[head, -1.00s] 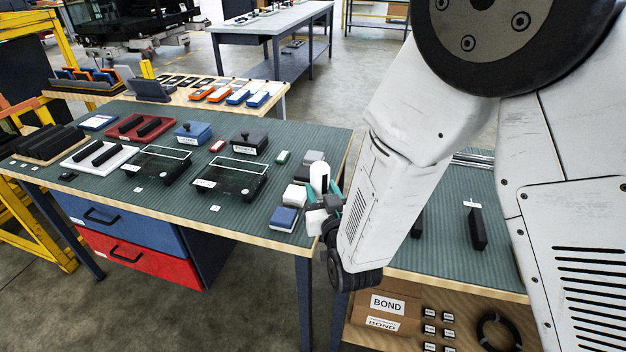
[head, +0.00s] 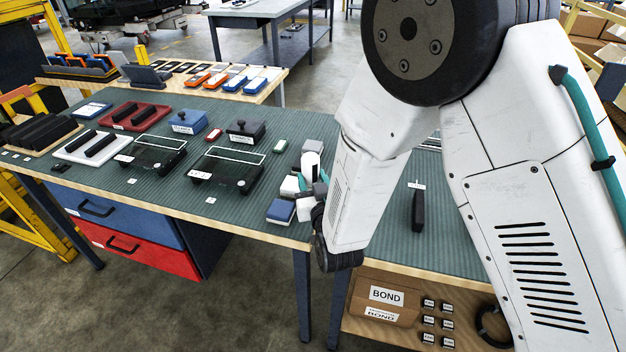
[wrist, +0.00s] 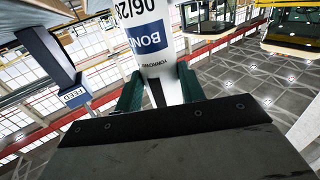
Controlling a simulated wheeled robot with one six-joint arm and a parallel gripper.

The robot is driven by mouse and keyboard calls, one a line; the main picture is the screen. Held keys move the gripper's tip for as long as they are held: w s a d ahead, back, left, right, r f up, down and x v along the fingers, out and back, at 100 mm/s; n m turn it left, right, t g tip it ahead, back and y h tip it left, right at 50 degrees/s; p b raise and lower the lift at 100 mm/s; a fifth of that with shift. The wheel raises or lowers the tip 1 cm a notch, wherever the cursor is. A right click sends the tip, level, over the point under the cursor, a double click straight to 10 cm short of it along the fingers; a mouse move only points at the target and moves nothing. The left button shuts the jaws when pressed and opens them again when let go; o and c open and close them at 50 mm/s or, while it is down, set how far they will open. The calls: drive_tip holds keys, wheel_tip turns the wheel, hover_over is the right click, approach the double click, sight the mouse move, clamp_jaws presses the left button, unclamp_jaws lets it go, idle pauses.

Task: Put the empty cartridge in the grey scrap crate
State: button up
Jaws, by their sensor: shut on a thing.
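My gripper (head: 312,188) is shut on a white cartridge (wrist: 148,32). In the wrist view, the cartridge stands between the two green fingers, with a blue BOND label and printed figures on it. In the head view, its white body (head: 312,160) shows at the right end of the green-topped bench, above several small blocks. Most of the gripper is hidden behind my forearm. Whether the cartridge is empty does not show. I cannot make out a grey scrap crate in either view.
A blue block (head: 281,211) and white and grey blocks lie close to my gripper. Black trays (head: 222,172) lie further left on the bench (head: 130,188). A second green top (head: 455,235) holds a black upright piece (head: 418,211). A BOND carton (head: 386,295) is on a shelf below.

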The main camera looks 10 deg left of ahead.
drive_tip(key=shift+f, duration=0.15)
drive_tip(key=o, duration=1.2)
drive_tip(key=shift+s+d, duration=0.15)
drive_tip(key=shift+s, duration=0.1)
drive_tip(key=v, duration=1.1)
drive_tip(key=shift+s, duration=0.2)
